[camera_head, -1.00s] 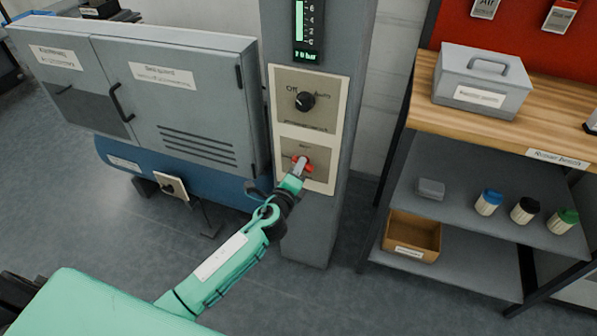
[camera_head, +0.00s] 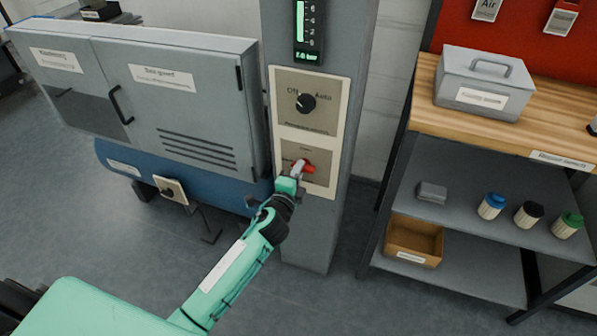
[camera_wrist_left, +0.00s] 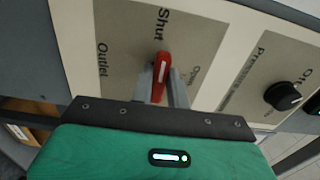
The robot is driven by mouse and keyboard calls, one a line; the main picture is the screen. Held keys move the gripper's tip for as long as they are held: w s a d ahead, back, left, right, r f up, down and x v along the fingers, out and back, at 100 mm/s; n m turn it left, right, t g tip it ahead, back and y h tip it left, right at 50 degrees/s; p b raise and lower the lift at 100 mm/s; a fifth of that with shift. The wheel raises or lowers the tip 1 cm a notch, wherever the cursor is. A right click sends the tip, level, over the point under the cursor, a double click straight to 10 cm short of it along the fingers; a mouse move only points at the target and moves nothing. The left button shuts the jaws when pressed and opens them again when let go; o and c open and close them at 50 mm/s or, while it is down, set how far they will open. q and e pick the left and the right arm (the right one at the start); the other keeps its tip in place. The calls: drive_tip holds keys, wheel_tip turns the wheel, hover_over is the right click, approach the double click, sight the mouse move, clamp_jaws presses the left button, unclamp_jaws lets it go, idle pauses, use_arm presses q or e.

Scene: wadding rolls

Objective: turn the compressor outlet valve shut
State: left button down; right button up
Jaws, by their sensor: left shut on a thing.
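The outlet valve is a red lever handle (camera_head: 308,168) on the lower plate (camera_head: 318,184) of the grey column. My left gripper (camera_head: 297,172) reaches it from below and is shut on the handle. In the left wrist view, the handle (camera_wrist_left: 162,68) stands between the two grey fingers (camera_wrist_left: 160,82). One end of it points toward the printed word "Shut"; another word, partly hidden, is to its right. The fingers hide part of the handle and its pivot. My right gripper is not in view.
Above the valve is a black Off/Auto knob (camera_head: 305,103), and higher a green-lit gauge (camera_head: 308,25). A grey cabinet (camera_head: 190,100) and blue tank (camera_head: 215,186) stand at left. A shelved bench (camera_head: 425,120) with a grey box (camera_head: 484,85) stands at right.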

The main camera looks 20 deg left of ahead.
use_arm(q)
drive_tip(key=c, duration=1.4)
unclamp_jaws()
drive_tip(key=shift+a, duration=0.1)
drive_tip(key=shift+o, duration=0.2)
drive_tip(key=s, duration=1.3)
drive_tip(key=shift+s+a, duration=0.2)
drive_tip(key=shift+s, duration=0.2)
